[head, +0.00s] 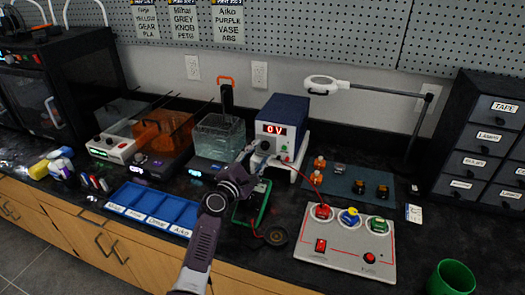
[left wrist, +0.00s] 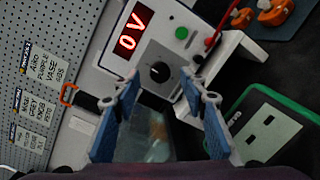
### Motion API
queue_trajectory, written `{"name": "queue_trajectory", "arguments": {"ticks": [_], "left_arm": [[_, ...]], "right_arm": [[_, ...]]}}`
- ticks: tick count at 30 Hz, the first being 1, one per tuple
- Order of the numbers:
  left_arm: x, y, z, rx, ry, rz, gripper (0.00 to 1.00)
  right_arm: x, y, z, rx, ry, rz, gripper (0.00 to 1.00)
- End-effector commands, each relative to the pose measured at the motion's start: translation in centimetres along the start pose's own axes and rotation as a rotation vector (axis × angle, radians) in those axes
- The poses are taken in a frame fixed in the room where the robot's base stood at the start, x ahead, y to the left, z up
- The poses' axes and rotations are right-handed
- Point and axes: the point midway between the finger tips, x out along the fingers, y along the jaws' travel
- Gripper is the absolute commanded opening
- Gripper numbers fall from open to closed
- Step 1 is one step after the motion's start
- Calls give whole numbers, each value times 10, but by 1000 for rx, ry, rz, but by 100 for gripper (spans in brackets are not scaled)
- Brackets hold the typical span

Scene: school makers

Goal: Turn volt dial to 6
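The power supply (head: 283,118) is a blue box with a white front, standing on a white stand at the back of the bench. Its red display (head: 274,130) reads 0 V. In the left wrist view the display (left wrist: 131,34) also reads 0 V, and the black volt dial (left wrist: 158,72) with a light pointer mark sits beside it. My left gripper (head: 258,158) is in front of the supply's face. In the left wrist view its blue-padded fingers (left wrist: 160,88) are apart, one on each side of the dial, with nothing between them; contact cannot be told. My right gripper is not in view.
A white control panel (head: 345,245) with coloured knobs stands at the right front. A green-framed item (head: 263,207) lies below my gripper. A water tank (head: 219,137) is left of the supply, a blue tray (head: 153,208) in front. A green cup (head: 452,278) is at the right edge.

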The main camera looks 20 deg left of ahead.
Motion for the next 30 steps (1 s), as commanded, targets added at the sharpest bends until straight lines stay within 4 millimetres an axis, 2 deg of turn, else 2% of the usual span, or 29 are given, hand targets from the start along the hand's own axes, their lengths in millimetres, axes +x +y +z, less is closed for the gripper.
{"name": "queue_trajectory", "arguments": {"ticks": [6,11,17,28,30], "left_arm": [[21,-1,0,0,-1,0,40],[25,0,0,1,0,0,40],[25,0,0,1,0,0,40],[25,0,0,1,0,0,1],[25,0,0,1,0,0,0]], "right_arm": [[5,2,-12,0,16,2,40],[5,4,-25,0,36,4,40],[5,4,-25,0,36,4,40],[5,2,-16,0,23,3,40],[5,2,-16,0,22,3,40]]}}
